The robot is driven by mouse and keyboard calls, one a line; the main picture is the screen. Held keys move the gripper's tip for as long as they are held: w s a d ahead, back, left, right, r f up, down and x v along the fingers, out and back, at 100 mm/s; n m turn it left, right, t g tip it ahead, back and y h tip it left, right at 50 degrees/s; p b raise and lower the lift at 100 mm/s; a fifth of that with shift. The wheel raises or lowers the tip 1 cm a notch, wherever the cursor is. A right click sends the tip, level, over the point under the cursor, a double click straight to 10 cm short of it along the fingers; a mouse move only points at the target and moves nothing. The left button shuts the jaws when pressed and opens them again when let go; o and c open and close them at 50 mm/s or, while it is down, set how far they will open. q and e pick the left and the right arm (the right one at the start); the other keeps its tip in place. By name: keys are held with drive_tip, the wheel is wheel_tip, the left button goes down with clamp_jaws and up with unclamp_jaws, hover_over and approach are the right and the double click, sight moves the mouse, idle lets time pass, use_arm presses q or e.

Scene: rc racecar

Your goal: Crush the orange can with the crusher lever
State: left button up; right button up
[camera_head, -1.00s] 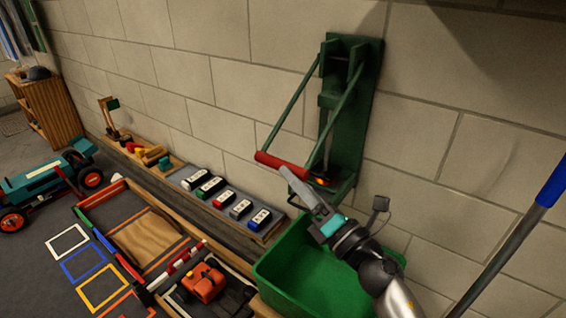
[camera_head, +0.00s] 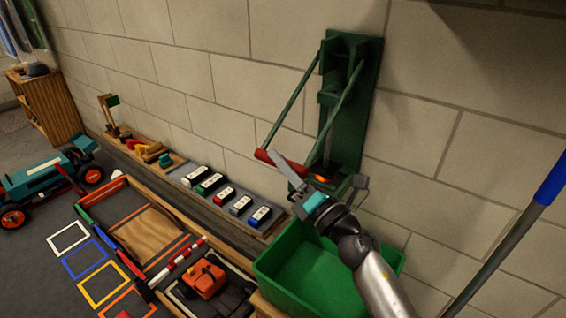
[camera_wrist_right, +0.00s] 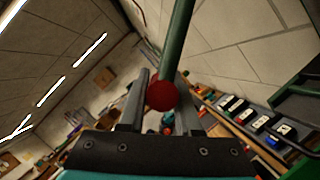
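The green can crusher (camera_head: 352,110) is mounted on the block wall in the head view. Its lever's red handle (camera_head: 263,156) stands out to the left, partly hidden by my right gripper (camera_head: 290,167). In the right wrist view, the round end of the red handle (camera_wrist_right: 161,96) shows between the two spread fingers of the right gripper (camera_wrist_right: 163,92); I see gaps beside it, and contact is not clear. A small orange patch, probably the orange can (camera_head: 320,178), shows low in the crusher, mostly hidden. My left gripper is not in view.
A green bin (camera_head: 278,262) stands below the crusher. A ledge with several labelled blocks (camera_head: 223,196) runs along the wall to the left. A blue-handled pole (camera_head: 549,183) leans at the right. An orange toy car (camera_head: 204,279) sits at the lower middle.

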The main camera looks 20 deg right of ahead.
clamp_jaws()
idle(1.0)
